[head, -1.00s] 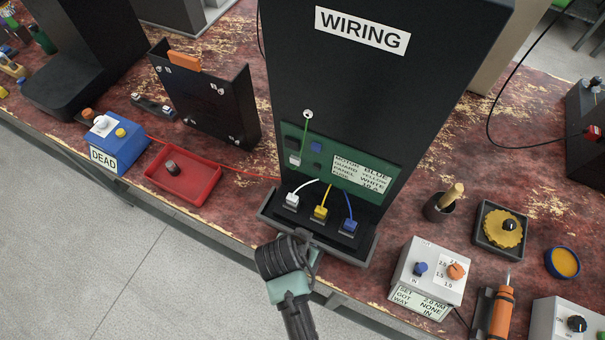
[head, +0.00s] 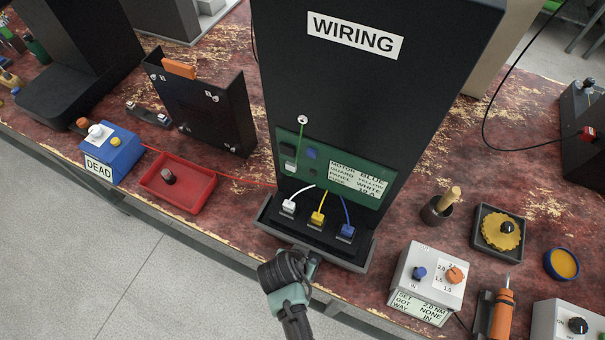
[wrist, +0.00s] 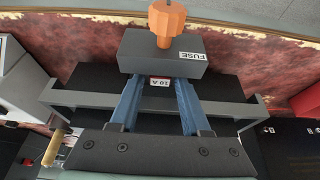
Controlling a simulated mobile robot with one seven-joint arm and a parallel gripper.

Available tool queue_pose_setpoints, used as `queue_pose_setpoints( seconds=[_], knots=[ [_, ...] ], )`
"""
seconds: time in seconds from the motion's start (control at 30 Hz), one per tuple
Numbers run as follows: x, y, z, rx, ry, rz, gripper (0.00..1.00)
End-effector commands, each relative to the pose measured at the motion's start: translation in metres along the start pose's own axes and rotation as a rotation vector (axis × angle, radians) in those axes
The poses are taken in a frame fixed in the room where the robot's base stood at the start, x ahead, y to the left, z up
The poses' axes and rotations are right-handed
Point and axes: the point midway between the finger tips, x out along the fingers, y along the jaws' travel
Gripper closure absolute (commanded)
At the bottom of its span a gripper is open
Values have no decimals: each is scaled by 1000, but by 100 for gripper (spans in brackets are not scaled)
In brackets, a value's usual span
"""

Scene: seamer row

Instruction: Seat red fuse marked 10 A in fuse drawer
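The red fuse (wrist: 160,82) shows its white 10 A label in the wrist view, between the tips of my blue fingers. My gripper (wrist: 160,92) appears shut on it, with a fingertip against each side. The fuse is right beside the dark grey fuse drawer (wrist: 140,52), which has a FUSE label and an orange knob (wrist: 166,18). The fuse's lower part is hidden, so I cannot tell whether it touches the slot. In the head view my gripper (head: 308,258) is at the front edge of the WIRING panel's base (head: 268,212); my wrist hides the drawer there.
White (head: 289,206), yellow (head: 318,217) and blue (head: 346,231) plugs stand on the base behind my gripper. A red tray (head: 205,192) lies left and a grey dial box (head: 408,268) stands right. The floor in front is clear.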

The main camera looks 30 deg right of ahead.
Motion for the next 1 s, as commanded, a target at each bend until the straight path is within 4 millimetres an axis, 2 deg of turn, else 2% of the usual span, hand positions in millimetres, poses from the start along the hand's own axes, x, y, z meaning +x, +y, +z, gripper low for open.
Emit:
queue_pose_setpoints(
  seconds=[0.07,0.47,0.57,1.0],
  knots=[
    [0,0,0,0,0,0,39],
    [-7,0,-2,0,1,-1,39],
    [-19,0,-2,-1,1,-1,39],
    [-99,0,-1,-1,1,-3,39]
  ],
)
